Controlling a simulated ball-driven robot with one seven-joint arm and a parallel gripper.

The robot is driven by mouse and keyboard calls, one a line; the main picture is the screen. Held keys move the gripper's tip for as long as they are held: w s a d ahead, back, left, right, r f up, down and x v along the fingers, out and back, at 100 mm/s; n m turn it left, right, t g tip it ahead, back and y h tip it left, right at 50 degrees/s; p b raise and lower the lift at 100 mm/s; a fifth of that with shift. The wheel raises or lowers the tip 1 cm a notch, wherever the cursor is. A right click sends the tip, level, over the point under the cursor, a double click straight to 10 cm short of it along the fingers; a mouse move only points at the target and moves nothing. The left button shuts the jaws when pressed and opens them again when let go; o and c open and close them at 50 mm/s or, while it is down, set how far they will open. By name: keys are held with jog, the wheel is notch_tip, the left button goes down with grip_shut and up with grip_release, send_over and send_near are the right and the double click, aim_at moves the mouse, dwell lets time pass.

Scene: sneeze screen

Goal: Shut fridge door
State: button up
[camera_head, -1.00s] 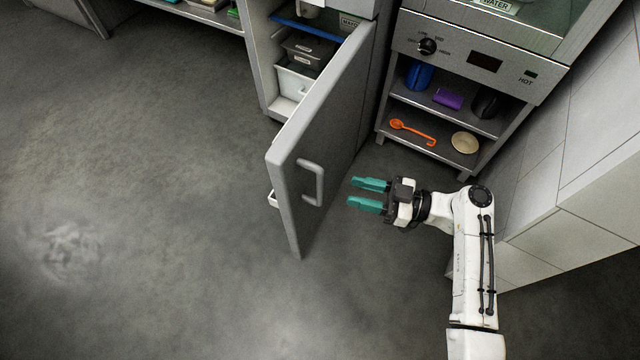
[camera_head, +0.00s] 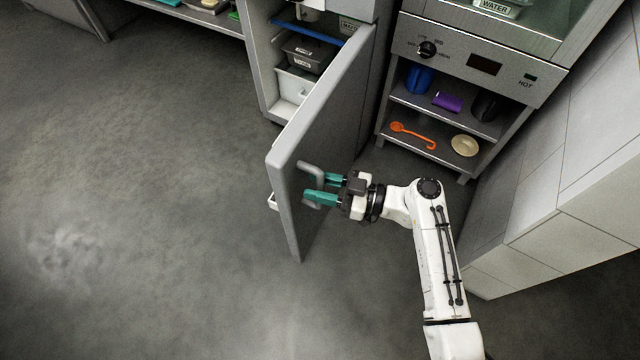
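The grey fridge door (camera_head: 335,135) stands wide open, swung out from the fridge (camera_head: 262,60) towards the front. Its outer face, with a grey bar handle (camera_head: 309,167), is turned to the right. My gripper (camera_head: 312,188) is at the handle on that outer face, with its teal fingers pointing left. The fingers are apart, and they overlap the handle in this view. I cannot tell whether they touch the handle or the door. Part of the handle is hidden behind the fingers.
Inside the fridge are a blue shelf, grey containers (camera_head: 304,54) and a white bin (camera_head: 294,86). A steel unit with open shelves (camera_head: 450,118) stands right of the fridge, holding an orange ladle (camera_head: 413,134) and a bowl (camera_head: 464,145). White cabinets (camera_head: 560,215) stand at right. The floor left of the door is clear.

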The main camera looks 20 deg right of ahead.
grip_shut()
dwell(0.4)
